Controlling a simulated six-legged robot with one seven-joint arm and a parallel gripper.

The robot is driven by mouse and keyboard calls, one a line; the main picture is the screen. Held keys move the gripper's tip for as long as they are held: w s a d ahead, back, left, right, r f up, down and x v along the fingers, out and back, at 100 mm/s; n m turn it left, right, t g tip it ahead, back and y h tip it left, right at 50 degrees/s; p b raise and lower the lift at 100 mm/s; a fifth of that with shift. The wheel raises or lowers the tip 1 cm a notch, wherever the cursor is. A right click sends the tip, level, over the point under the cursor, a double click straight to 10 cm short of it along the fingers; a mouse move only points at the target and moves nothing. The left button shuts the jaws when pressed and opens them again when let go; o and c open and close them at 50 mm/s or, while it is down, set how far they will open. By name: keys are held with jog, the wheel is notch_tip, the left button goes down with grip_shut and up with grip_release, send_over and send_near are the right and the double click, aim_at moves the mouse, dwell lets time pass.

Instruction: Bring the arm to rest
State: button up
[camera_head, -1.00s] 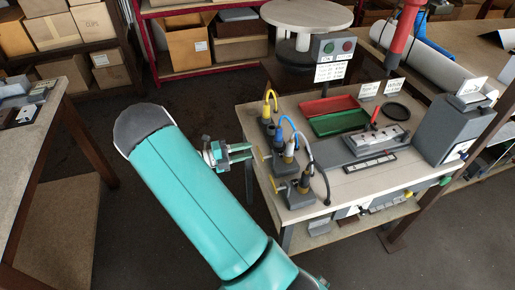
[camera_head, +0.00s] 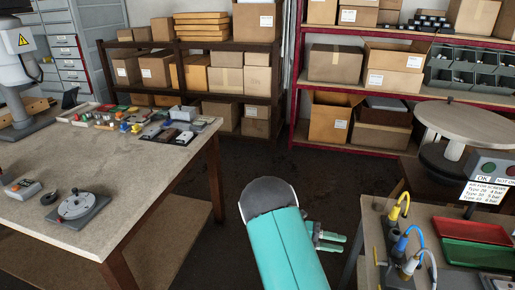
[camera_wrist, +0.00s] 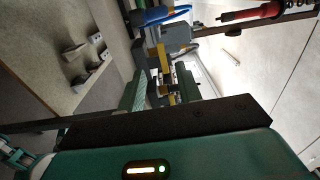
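My arm (camera_head: 282,240), a teal link with a grey rounded end, stands at the bottom middle of the head view. My gripper (camera_head: 343,243) sticks out to its right, left of the right-hand workbench and clear of it. Its two green fingers are apart, with nothing visible held between them. In the wrist view my gripper (camera_wrist: 168,78) has a finger on each side of a gap. Yellow and grey parts show through this gap, seemingly in the background.
A worktable (camera_head: 50,225) with small parts stands left. The right workbench (camera_head: 375,250) carries cabled tools, a red tray (camera_head: 470,230) and a green tray (camera_head: 480,254). Shelves of boxes (camera_head: 235,80) line the back. Dark open floor (camera_head: 305,175) lies between.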

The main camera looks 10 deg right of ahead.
jog(key=s+a+r+m+t+y, duration=0.7)
jog(key=a+r+m, duration=0.4)
jog(key=m, duration=0.4)
jog(key=s+a+r+m+t+y, duration=0.7)
jog(key=s+a+r+m, duration=0.4)
jog(key=r+m, duration=0.2)
jog(key=shift+a+m+y, duration=0.2)
jog(key=shift+m+y, duration=0.7)
jog(key=shift+m, duration=0.3)
jog(key=shift+w+a, duration=0.1)
